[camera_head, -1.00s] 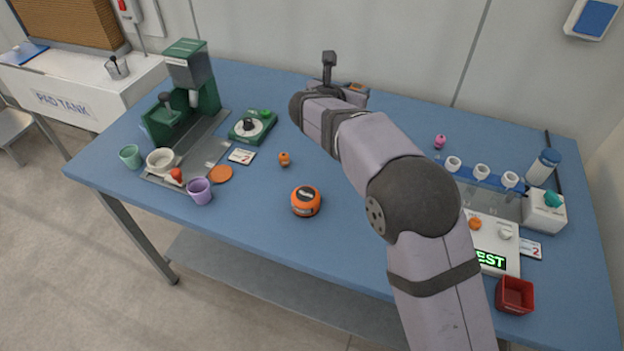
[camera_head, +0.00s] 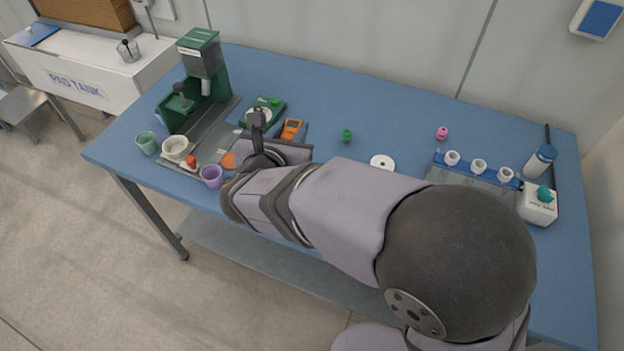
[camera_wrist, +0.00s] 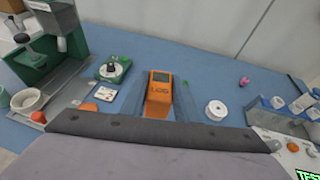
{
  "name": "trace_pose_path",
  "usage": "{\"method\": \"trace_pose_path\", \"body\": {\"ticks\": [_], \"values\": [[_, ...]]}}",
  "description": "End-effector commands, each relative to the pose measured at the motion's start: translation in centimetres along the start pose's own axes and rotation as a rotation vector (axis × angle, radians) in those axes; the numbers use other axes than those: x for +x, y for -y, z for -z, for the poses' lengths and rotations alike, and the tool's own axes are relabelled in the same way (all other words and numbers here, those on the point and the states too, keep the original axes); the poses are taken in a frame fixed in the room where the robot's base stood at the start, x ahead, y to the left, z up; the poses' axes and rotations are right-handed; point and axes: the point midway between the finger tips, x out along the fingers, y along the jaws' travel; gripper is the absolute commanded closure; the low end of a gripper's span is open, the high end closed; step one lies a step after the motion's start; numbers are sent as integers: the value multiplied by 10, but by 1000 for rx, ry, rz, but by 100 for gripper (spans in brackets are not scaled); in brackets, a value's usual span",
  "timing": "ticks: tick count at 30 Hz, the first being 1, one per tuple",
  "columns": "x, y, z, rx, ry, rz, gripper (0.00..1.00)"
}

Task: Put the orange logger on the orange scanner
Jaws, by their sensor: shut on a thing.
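The orange logger (camera_wrist: 158,97), a boxy orange device with a dark screen and lettering on its front, is between the jaws of my gripper (camera_wrist: 158,88) in the wrist view. My gripper is shut on it. In the head view the logger (camera_head: 292,130) shows beyond my gripper (camera_head: 276,148), right of the green dial device. I cannot identify an orange scanner for certain. A flat orange disc (camera_wrist: 89,107) lies left of the gripper; the head view shows part of this disc (camera_head: 228,160) beside my wrist. The round orange-and-black object seen earlier is hidden now.
The green dial device (camera_wrist: 113,68) and a green machine (camera_head: 203,70) stand left, with a purple cup (camera_head: 212,176) in front. A white disc (camera_head: 382,162) and green knob (camera_head: 347,136) lie right of the gripper. The blue rack (camera_head: 475,166) stands further right. The back middle is clear.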

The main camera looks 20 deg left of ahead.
Motion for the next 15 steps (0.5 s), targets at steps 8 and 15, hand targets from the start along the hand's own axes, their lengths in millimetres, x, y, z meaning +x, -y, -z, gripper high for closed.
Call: {"method": "trace_pose_path", "body": {"ticks": [8, 15], "values": [[-2, 42, 17, 60, 3, 136, 96], [-2, 45, 16, 72, 1, 173, 96]]}}
